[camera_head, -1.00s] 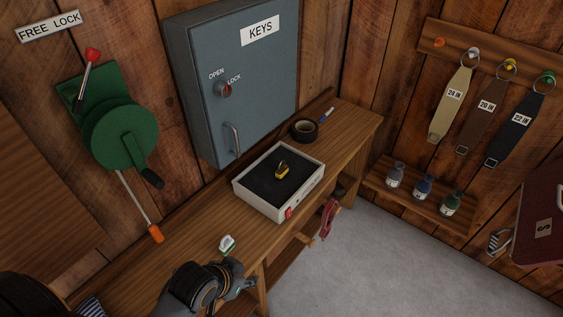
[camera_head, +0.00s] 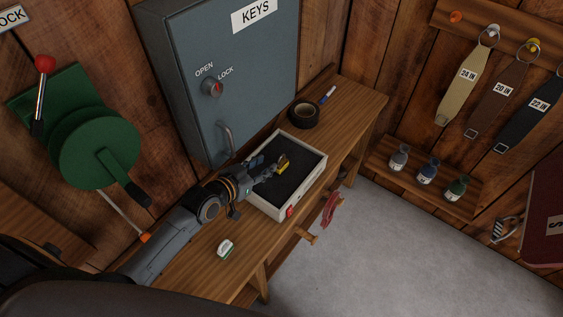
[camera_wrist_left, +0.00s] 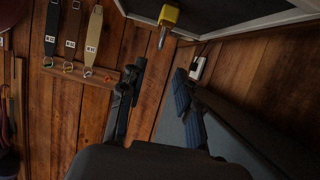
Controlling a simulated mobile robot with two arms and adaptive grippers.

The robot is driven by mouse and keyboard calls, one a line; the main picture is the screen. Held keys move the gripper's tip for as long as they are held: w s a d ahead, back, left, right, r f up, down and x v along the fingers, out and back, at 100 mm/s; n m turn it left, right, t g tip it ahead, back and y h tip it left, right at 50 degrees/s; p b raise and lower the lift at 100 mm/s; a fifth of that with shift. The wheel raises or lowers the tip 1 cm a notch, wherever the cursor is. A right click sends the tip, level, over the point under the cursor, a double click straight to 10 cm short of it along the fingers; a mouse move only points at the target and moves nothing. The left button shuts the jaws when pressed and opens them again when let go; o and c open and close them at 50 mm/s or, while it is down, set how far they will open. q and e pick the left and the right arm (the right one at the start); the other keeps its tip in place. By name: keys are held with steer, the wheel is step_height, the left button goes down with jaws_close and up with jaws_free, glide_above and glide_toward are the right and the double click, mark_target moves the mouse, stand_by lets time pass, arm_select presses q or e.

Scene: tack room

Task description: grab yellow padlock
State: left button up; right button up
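The small yellow padlock (camera_head: 282,168) rests on the dark lining of a shallow white tray (camera_head: 308,190) on the wooden bench. Its body also shows at the top of the left wrist view (camera_wrist_left: 169,14), with its grey shackle pointing down there. My left gripper (camera_head: 268,171) reaches over the tray's left side, its fingertips close beside the padlock. In the left wrist view the two fingers (camera_wrist_left: 158,84) are spread with nothing between them, and the padlock is apart from them. My right gripper is in neither view.
A blue-grey key cabinet (camera_head: 215,105) stands close behind my left arm. A small white-and-green item (camera_head: 225,248) sits in front. A green lever mechanism (camera_head: 95,150) is at left.

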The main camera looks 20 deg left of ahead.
mark_target(280, 157)
arm_select(q)
steer(key=x, duration=0.4)
steer(key=shift+a+f, duration=0.1)
steer(key=shift+a, duration=0.05)
steer(key=shift+w+f, duration=0.1)
steer(key=shift+w, duration=0.15)
steer(key=x, duration=0.2)
steer(key=p+x, duration=0.1)
steer(key=x, duration=0.1)
steer(key=shift+s+d+f, duration=0.1)
steer(key=shift+d, duration=0.3)
steer(key=shift+w+f, duration=0.2)
steer(key=shift+w, duration=0.1)
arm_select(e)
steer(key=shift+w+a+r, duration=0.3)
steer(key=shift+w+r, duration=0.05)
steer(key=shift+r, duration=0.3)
arm_select(q)
steer(key=c, duration=0.6)
jaws_close()
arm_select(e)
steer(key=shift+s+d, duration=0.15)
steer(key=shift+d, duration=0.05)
